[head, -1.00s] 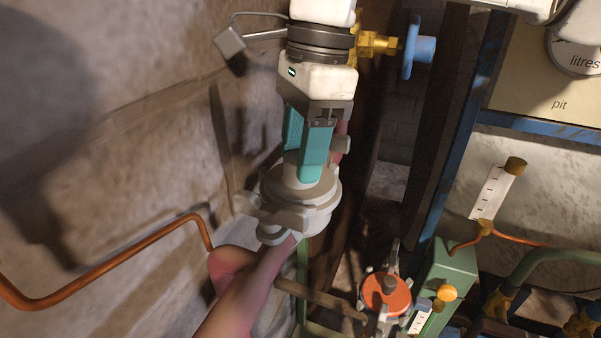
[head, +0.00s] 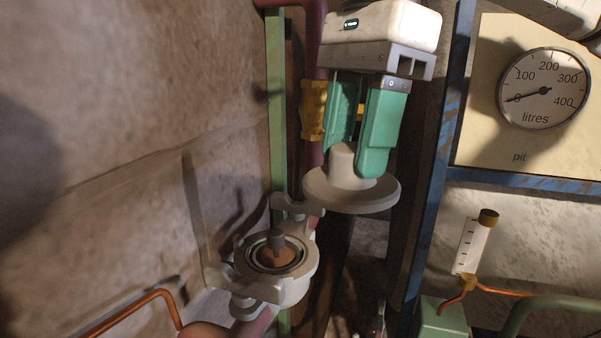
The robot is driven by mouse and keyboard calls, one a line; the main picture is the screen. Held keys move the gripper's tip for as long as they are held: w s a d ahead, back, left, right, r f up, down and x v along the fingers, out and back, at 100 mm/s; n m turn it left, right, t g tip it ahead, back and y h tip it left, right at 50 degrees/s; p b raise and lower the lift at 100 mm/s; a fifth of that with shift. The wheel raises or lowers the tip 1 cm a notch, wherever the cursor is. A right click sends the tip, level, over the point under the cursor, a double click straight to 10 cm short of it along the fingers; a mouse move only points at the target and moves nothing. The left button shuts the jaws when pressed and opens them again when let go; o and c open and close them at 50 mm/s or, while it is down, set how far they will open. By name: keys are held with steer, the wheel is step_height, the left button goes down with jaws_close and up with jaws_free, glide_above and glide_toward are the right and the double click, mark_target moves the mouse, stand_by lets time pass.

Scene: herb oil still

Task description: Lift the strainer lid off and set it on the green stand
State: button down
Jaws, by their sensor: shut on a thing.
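My gripper (head: 357,150) has teal fingers and is shut on the raised boss of the grey strainer lid (head: 325,192). The lid is a round flanged disc, held roughly level in the air, up and to the right of the strainer body. The grey strainer body (head: 296,288) is open at the top. A brown insert (head: 262,259) with a dark grey knob shows inside it. A hinged-looking grey arm (head: 289,202) sticks up at its rear. No green stand can be made out for certain; a green box (head: 441,322) is partly in view at the bottom right.
A stone wall fills the left. A green upright (head: 277,110) and a dark red pipe with a yellow fitting (head: 312,110) stand behind the strainer. A blue frame post (head: 433,180), pit gauge (head: 544,90) and sight glass (head: 469,245) are on the right.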

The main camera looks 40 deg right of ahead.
steer(key=s+d+r+p, duration=0.2)
steer(key=s+r+p, duration=0.2)
steer(key=r, duration=0.3)
steer(key=shift+s+d, duration=0.15)
steer(key=shift+s, duration=0.15)
stand_by(0.4)
steer(key=shift+f, duration=0.1)
